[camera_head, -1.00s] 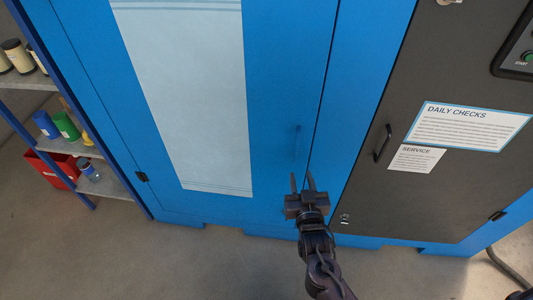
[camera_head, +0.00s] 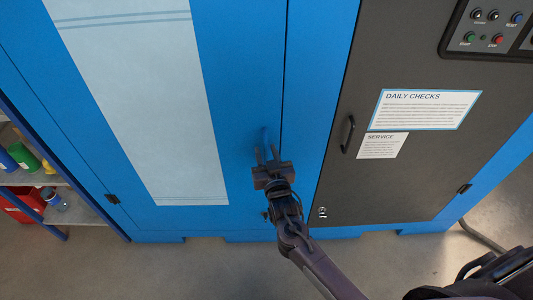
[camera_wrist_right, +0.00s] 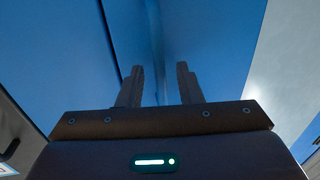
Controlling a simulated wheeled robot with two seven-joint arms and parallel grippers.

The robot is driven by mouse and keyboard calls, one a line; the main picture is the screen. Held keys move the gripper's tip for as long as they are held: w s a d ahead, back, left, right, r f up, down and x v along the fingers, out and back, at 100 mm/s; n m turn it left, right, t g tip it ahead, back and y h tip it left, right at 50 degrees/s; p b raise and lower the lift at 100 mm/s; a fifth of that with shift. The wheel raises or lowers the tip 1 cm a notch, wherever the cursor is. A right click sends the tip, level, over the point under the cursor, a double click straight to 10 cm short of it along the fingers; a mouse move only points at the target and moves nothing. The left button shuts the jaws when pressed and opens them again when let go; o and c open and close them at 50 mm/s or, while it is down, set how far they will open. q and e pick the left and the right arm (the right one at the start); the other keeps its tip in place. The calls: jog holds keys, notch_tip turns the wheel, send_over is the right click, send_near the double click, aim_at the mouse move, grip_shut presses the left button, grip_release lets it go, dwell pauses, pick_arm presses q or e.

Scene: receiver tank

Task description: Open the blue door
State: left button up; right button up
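The blue door (camera_head: 235,75) has a long pale panel and fills the left middle of the head view; it looks closed, its right edge along a dark vertical seam. A slim blue upright handle (camera_head: 264,137) is on the door near that seam. My right gripper (camera_head: 266,154) is open at the handle's height, its fingers pointing at the door. In the right wrist view the two fingers (camera_wrist_right: 160,84) stand apart, with a blue upright strip, apparently the handle, in line with the gap. I cannot tell whether they touch it. My left gripper is out of view.
Right of the seam is a dark grey door (camera_head: 390,190) with a black handle (camera_head: 348,134), notices and a control panel (camera_head: 490,30). A shelf (camera_head: 75,208) with bottles and a red bin (camera_head: 20,203) stands at the left. The floor in front is clear.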

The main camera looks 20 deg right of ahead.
grip_shut()
